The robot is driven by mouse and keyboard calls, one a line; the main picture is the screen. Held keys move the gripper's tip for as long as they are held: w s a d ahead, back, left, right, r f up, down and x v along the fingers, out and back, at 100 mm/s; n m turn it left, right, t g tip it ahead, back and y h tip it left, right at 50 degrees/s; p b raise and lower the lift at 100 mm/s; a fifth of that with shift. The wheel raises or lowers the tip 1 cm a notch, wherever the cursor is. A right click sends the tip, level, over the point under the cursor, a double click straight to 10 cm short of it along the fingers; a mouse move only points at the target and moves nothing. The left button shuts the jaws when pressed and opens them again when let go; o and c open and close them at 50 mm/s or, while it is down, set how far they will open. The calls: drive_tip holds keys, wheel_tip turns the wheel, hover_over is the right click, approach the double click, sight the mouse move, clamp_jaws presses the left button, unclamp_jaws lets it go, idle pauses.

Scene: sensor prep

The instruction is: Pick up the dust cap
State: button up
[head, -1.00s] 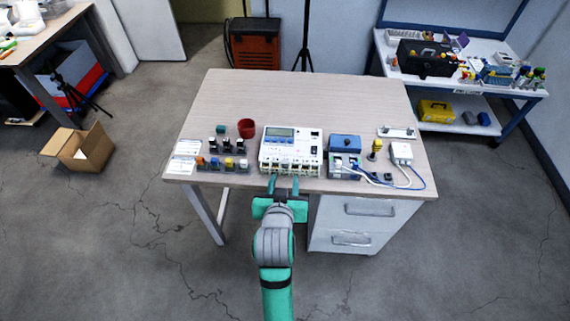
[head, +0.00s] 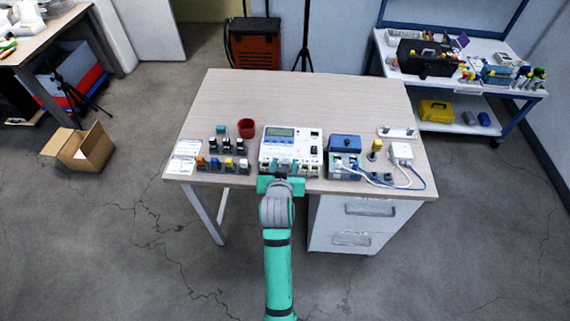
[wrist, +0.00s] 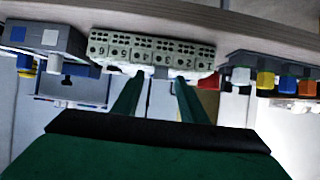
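A white instrument (head: 303,136) with a screen stands near the table's front edge. Its numbered port row (wrist: 112,50) faces my gripper in the wrist view. A small pale grey piece (wrist: 162,72), probably the dust cap, sits at the middle of that row; it is too small to be sure. My gripper (wrist: 158,84) is open, with its two green fingers apart, one on each side of this piece. I see no clear contact. In the head view my gripper (head: 281,170) is at the instrument's front, and its fingertips are hard to make out.
Left of the instrument are a red cup (head: 246,128) and a strip of coloured caps (head: 222,165). Right of it stand a blue-topped box (head: 345,143) and a white adapter (head: 401,151) with cables. The table's back half (head: 300,95) is clear.

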drive_tip(key=shift+w+f, duration=0.15)
drive_tip(key=shift+w, duration=0.1)
clamp_jaws()
